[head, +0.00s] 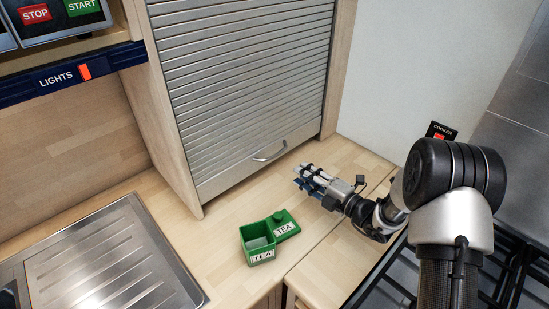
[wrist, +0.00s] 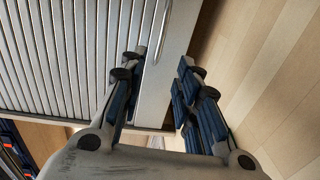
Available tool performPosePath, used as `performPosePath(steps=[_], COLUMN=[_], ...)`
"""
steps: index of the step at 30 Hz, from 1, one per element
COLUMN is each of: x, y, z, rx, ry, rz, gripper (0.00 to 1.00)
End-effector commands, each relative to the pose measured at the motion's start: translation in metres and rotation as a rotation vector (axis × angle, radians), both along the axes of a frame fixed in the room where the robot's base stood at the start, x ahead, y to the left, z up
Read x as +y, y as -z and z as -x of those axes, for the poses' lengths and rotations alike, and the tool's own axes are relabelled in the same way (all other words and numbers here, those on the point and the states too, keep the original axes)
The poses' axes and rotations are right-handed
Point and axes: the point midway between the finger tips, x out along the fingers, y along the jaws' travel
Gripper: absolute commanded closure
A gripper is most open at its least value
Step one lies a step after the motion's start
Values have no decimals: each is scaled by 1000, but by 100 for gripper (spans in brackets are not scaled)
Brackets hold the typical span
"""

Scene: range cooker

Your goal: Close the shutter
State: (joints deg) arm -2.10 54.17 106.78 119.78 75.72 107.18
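The shutter (head: 240,75) is a grey slatted roller shutter in a pale wood cabinet. In the head view it hangs down, its plain bottom rail (head: 228,178) at or very near the worktop; I cannot tell whether a small gap is left. A curved metal handle (head: 270,152) is on the rail, right of its middle. My gripper (head: 304,178) is in front of the rail, right of and below the handle, apart from it. In the wrist view my gripper (wrist: 158,82) is open and empty, with the handle (wrist: 160,32) and rail (wrist: 163,75) beyond the fingers.
A metal sink drainer (head: 110,260) is at left, the hob (head: 400,275) at right. Bare worktop (head: 215,235) lies between the drainer and the tea box.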

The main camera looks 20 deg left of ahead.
Motion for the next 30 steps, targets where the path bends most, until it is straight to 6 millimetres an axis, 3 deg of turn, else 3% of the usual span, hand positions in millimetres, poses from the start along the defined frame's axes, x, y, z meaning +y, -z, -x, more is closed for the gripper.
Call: performPosePath(steps=[3, 16, 22, 30], x=[25, 100, 117, 121], y=[4, 11, 12, 11], z=[-13, -58, -69, -71], rx=[-3, -3, -3, -2], ry=[-4, -1, 0, 1], rz=[0, 1, 2, 1], gripper=[70, 70, 70, 70])
